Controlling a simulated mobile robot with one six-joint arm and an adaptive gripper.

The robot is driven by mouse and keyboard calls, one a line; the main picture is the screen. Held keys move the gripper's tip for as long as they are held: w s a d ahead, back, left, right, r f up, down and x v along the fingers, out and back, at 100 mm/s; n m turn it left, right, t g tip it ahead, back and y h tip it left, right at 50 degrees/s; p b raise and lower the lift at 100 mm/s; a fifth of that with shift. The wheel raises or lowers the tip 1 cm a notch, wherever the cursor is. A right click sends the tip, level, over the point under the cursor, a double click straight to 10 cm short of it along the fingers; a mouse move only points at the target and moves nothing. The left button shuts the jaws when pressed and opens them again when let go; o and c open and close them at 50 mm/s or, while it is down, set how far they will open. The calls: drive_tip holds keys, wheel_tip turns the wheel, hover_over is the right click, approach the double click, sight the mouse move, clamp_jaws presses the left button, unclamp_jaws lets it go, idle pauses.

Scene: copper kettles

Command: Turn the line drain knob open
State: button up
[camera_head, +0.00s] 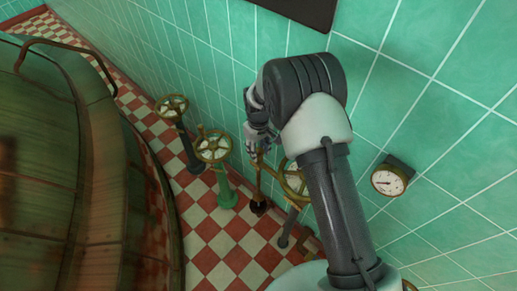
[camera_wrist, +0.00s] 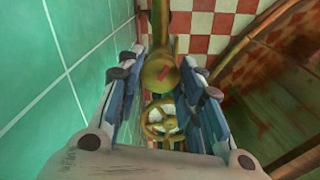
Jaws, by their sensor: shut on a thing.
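A round brass knob (camera_wrist: 160,73) with a red mark on its face sits between the fingertips of my gripper (camera_wrist: 165,76) in the wrist view. The blue-sided fingers lie along either side of it and are shut on it. In the head view my gripper (camera_head: 257,147) points down beside the green wall, over a thin brass post (camera_head: 258,188) on a dark foot. The knob's top is mostly hidden there by the fingers. Which way the knob is turned relative to open cannot be told.
Spoked handwheels stand close by: one on a green post (camera_head: 213,146), one on a dark post (camera_head: 172,105), one partly behind my arm (camera_head: 293,182). A gauge (camera_head: 388,181) is on the tiled wall. A large copper kettle (camera_head: 70,170) fills the left. Checkered floor lies between.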

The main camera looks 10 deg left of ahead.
sight(258, 151)
drive_tip(key=n, duration=0.5)
drive_tip(key=shift+n, duration=0.3)
idle(0.4)
drive_tip(key=o, duration=1.1)
drive_tip(key=shift+c, duration=0.2)
wheel_tip(258, 151, up, 12)
